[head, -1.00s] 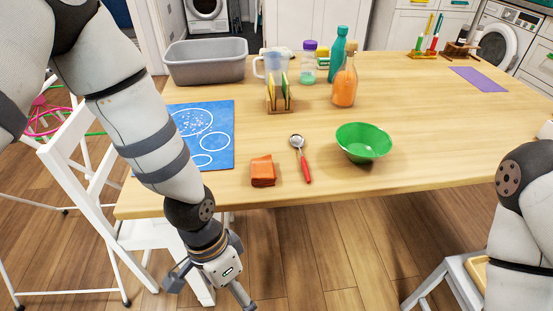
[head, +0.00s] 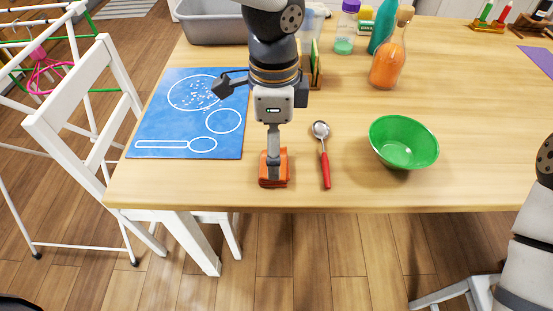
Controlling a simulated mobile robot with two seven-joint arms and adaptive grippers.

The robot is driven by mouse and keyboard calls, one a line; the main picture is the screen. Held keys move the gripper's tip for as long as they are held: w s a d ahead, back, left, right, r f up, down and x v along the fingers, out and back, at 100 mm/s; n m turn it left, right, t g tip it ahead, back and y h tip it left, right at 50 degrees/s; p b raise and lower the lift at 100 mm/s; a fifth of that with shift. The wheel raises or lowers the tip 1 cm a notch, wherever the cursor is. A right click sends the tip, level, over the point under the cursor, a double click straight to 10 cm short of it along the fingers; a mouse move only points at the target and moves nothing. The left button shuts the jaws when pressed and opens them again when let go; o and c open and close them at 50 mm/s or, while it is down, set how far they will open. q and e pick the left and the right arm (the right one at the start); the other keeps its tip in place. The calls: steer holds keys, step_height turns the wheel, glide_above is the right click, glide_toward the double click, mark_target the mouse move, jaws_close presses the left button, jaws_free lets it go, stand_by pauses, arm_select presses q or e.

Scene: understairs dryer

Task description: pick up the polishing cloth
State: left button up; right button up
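The gripper looks open; whether the finger touches the cloth I cannot tell. My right arm shows at the right edge, but its gripper is out of view.
A spoon with a red handle (head: 325,167) lies just right of the cloth, and a green bowl (head: 404,143) stands farther right. A blue mat (head: 150,125) lies to the left.

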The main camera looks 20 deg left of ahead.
arm_select(q)
steer(key=f, duration=0.5)
steer(key=shift+w+a+f, duration=0.1)
steer(key=shift+w+f, duration=0.1)
steer(key=shift+f, duration=0.15)
arm_select(e)
steer(key=shift+s+f, duration=0.3)
steer(key=shift+f, duration=0.1)
arm_select(q)
steer(key=shift+c, duration=0.5)
steer(key=c, duration=1.1)
steer(key=shift+r, duration=0.1)
